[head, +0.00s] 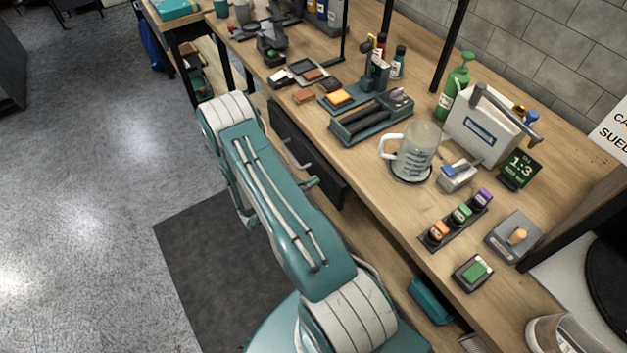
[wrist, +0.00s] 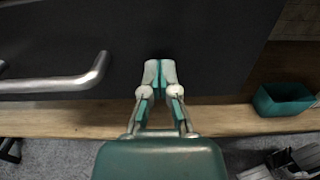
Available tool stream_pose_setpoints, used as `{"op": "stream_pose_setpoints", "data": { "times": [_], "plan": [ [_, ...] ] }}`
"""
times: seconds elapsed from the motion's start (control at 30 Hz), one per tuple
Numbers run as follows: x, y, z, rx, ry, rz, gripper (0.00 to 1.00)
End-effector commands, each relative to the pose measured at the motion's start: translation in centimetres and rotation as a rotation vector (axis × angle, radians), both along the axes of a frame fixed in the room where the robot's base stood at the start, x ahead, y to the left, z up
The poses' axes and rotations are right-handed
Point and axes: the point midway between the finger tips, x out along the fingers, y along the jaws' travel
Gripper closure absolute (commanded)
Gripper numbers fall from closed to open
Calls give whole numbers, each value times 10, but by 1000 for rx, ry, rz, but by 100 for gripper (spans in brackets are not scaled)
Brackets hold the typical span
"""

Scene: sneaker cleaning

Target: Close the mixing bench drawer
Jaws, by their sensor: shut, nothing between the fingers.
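The mixing bench drawer has a dark front (head: 327,180) below the bench's front edge in the head view. In the wrist view its dark front (wrist: 225,45) fills most of the upper picture, with a metal bar handle (wrist: 65,86) at the left. My gripper (wrist: 160,66) is shut and empty, its fingertips together in front of the drawer front, right of the handle and apart from it. Whether the tips touch the front cannot be told. In the head view my arm hides part of the drawer area. Any gap behind the drawer front is not clearly visible.
The wooden bench top (head: 355,175) holds a clear jug (head: 415,150), a white canister (head: 480,127), a tool tray (head: 370,117) and small bottles. A teal bin (head: 430,300) sits on the lower shelf; a teal bin (wrist: 283,98) shows in the wrist view. The floor at left is open.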

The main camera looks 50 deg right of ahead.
Motion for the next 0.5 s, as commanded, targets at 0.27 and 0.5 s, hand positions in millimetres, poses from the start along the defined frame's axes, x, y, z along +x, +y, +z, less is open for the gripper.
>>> {"op": "stream_pose_setpoints", "data": {
  "times": [0.27,0.5],
  "plan": [
    [-1,-5,0,0,0,0,100],
    [-2,-10,0,0,0,-2,100]
  ]
}}
